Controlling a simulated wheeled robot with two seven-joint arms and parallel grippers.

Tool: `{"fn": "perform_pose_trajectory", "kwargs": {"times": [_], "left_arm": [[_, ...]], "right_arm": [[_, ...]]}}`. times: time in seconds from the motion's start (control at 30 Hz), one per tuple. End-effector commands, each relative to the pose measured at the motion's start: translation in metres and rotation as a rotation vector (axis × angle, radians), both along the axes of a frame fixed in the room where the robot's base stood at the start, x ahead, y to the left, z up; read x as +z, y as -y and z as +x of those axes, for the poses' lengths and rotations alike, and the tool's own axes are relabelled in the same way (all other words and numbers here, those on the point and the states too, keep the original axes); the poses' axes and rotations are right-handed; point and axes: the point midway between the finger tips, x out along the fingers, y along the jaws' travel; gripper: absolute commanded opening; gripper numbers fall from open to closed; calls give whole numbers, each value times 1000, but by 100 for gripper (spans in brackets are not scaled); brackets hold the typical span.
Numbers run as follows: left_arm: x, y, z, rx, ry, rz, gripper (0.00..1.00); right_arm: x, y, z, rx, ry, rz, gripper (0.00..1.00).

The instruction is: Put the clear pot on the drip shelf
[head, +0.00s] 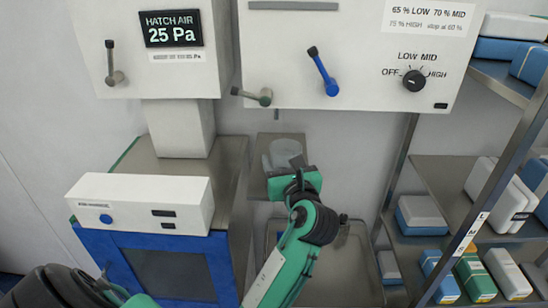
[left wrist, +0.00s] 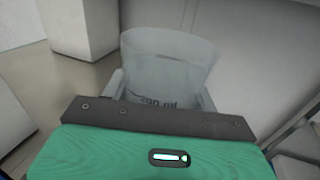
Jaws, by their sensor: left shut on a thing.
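A small grey metal shelf (head: 258,182), apparently the drip shelf, is behind and under the pot. I cannot tell whether the pot touches it. My right gripper is not in view.
A white box (head: 142,202) stands on the metal counter (head: 222,165) at left. A blue lever (head: 322,72) and a grey lever (head: 258,97) stick out above the pot. A metal basin (head: 345,270) is below. Shelves with several packs (head: 422,215) stand at right.

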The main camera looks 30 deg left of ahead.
Motion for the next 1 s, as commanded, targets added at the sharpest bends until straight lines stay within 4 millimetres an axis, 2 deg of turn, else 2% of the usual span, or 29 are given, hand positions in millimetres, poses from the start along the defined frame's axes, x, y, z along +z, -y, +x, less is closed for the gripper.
{"fn": "perform_pose_trajectory", "kwargs": {"times": [0.13,0.33,0.47,0.7,1.0], "left_arm": [[1,-30,25,3,1,2,36],[0,-53,45,1,0,1,36],[-3,-56,48,-1,-1,1,36],[-33,-56,47,0,-4,0,36],[-36,-56,47,0,0,0,36]], "right_arm": [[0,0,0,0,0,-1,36],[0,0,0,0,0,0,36],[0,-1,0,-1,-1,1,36],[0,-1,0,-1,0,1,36],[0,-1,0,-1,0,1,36]]}}
